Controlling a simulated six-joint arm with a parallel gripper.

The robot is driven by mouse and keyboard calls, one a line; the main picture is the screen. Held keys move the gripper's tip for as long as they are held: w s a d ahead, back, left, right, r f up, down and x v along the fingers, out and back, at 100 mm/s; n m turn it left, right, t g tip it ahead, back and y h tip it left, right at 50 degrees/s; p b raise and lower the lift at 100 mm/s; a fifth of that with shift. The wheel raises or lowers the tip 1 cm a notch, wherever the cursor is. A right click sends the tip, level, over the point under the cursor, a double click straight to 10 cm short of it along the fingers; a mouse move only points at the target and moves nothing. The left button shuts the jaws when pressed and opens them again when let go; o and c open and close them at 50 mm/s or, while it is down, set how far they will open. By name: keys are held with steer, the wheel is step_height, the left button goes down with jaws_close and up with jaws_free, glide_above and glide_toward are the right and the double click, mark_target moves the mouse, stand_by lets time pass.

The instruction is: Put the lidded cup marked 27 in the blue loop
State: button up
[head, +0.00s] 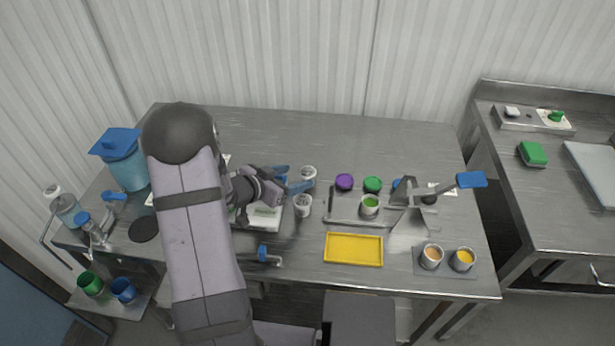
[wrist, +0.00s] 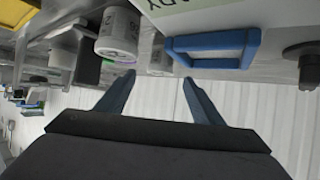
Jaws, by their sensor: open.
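One pale cup (head: 308,172) stands just beyond the fingertips and the other pale cup (head: 303,206) stands nearer the table's front. In the wrist view a white cup (wrist: 118,34) with dark marking is beside the left finger, and part of another pale cup (wrist: 160,60) shows between the fingertips (wrist: 158,77). Nothing is held. The number 27 cannot be read on any cup. The blue loop (wrist: 215,40), a squarish frame, lies right of the fingers in the wrist view, empty.
A white board with a green label (head: 265,214) is beside my gripper. Purple (head: 344,182) and green (head: 372,184) round items, a green-filled cup (head: 370,204) and a metal tray (head: 333,219) stand to the right. A yellow tray (head: 354,250) lies in front. The table's back is clear.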

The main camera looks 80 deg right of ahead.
mark_target(306, 173)
steer(key=shift+p+x, duration=1.2)
steer(key=shift+x, duration=2.5)
steer(key=shift+c, duration=0.2)
steer(key=c, duration=1.2)
steer(key=shift+r, duration=0.15)
